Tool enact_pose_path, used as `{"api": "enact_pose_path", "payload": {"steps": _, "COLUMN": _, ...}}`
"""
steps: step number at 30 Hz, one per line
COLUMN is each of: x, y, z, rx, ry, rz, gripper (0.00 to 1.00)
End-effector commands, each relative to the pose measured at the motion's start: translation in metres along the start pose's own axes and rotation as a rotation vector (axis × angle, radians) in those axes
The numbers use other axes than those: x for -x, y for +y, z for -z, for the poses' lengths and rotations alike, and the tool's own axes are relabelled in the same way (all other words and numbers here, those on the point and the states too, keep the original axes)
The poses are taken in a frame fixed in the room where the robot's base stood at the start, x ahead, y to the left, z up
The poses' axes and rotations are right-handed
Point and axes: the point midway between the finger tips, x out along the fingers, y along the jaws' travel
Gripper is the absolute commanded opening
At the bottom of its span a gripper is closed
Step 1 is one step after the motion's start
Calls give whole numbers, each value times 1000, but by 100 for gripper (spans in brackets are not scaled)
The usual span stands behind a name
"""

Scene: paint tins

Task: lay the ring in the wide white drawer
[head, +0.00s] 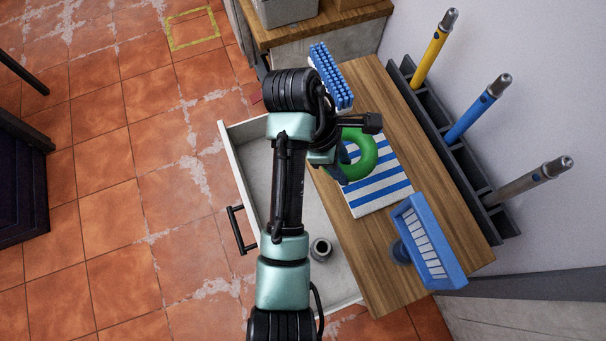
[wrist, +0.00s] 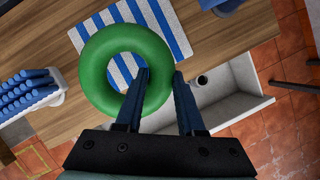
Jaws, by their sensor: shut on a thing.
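The green ring (head: 369,158) is held just over the blue-and-white striped cloth on the wooden top. In the wrist view the ring (wrist: 97,72) shows whole, apart from what my fingers cover. My gripper (wrist: 160,78) is shut on the ring's near right side, one finger through the hole and one outside. In the head view my gripper (head: 346,165) is partly hidden by my arm. The wide white drawer (head: 231,165) stands pulled open to the left of the wooden top, partly covered by my arm. Its white wall (wrist: 246,75) shows at right in the wrist view.
A small grey cylinder (head: 320,249) stands in the drawer. The striped cloth (head: 375,190) lies on the wooden top (head: 375,275), between a blue bristled brush (head: 331,77) and a blue slatted thing (head: 428,242). A dark rack (head: 455,150) with several handles lines the wall.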

Motion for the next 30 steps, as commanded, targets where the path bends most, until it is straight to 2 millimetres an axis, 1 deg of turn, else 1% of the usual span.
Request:
{"api": "enact_pose_path", "payload": {"steps": 1, "x": -22, "y": -10, "z": 12, "rx": 137, "ry": -7, "rz": -53, "gripper": 0}}
{"api": "enact_pose_path", "payload": {"steps": 3, "x": -29, "y": -21, "z": 28, "rx": 321, "ry": -4, "rz": -128, "gripper": 0}}
{"api": "enact_pose_path", "payload": {"steps": 7, "x": -38, "y": -42, "z": 57, "rx": 602, "ry": 2, "rz": -244, "gripper": 0}}
{"api": "enact_pose_path", "payload": {"steps": 9, "x": -41, "y": -53, "z": 70, "rx": 713, "ry": 2, "rz": -290, "gripper": 0}}
{"api": "enact_pose_path", "payload": {"steps": 12, "x": -42, "y": -64, "z": 83, "rx": 823, "ry": 3, "rz": -336, "gripper": 0}}
{"api": "enact_pose_path", "payload": {"steps": 14, "x": -42, "y": -67, "z": 88, "rx": 862, "ry": 2, "rz": -354, "gripper": 0}}
{"api": "enact_pose_path", "payload": {"steps": 17, "x": -50, "y": -70, "z": 94, "rx": 893, "ry": 1, "rz": -364, "gripper": 0}}
{"api": "enact_pose_path", "payload": {"steps": 20, "x": -70, "y": -71, "z": 102, "rx": 899, "ry": 1, "rz": -363, "gripper": 0}}
{"api": "enact_pose_path", "payload": {"steps": 27, "x": -130, "y": -72, "z": 127, "rx": 896, "ry": 2, "rz": -361, "gripper": 0}}
{"api": "enact_pose_path", "payload": {"steps": 30, "x": -148, "y": -71, "z": 135, "rx": 894, "ry": 1, "rz": -364, "gripper": 0}}
